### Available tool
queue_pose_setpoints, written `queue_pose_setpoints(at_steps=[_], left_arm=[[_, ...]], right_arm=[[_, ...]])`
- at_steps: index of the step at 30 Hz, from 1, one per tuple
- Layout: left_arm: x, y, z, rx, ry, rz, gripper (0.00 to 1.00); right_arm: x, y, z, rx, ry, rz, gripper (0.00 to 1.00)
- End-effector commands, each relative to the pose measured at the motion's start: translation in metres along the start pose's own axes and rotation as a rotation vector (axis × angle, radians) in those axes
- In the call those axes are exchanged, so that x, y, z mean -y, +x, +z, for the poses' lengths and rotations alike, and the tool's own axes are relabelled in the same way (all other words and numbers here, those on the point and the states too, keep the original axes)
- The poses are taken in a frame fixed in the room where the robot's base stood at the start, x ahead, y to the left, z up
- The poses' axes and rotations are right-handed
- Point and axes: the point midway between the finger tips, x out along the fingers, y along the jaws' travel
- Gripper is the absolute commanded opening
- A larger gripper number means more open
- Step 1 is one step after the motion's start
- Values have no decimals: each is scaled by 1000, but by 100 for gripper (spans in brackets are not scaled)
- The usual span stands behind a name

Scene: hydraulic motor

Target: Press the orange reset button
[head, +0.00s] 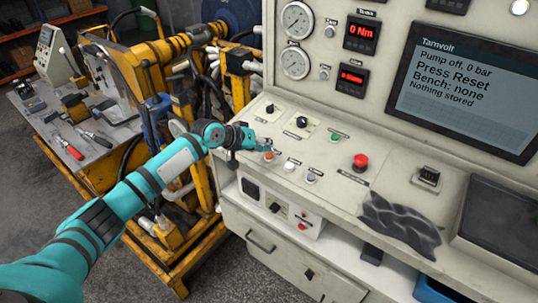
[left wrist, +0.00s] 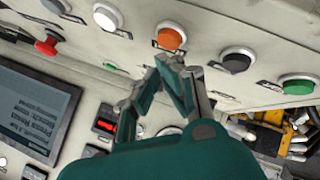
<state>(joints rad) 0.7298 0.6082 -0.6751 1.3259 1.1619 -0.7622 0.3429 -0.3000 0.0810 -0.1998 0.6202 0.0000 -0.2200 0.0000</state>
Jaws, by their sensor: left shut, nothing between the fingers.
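In the left wrist view the closed, empty fingertips (left wrist: 168,62) are just below the button. I cannot tell whether they touch the console. The screen (head: 465,85) reads "Pump off, 0 bar", "Press Reset", "Bench: none", "Nothing stored". My right gripper is not in view.
A white button (head: 289,167) and a grey one (head: 310,178) stand next to the orange one. A green button (head: 335,138), a red mushroom button (head: 360,161) and black knobs (head: 302,122) are nearby. A dark cloth (head: 400,220) lies at the right.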

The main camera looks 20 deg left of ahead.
Motion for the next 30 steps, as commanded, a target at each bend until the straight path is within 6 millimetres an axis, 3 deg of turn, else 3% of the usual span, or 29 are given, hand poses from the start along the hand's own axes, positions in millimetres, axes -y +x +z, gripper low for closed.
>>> queue_pose_setpoints(at_steps=[30], left_arm=[[4, 6, 4, 0, 0, 0, 0]], right_arm=[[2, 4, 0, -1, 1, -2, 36]])
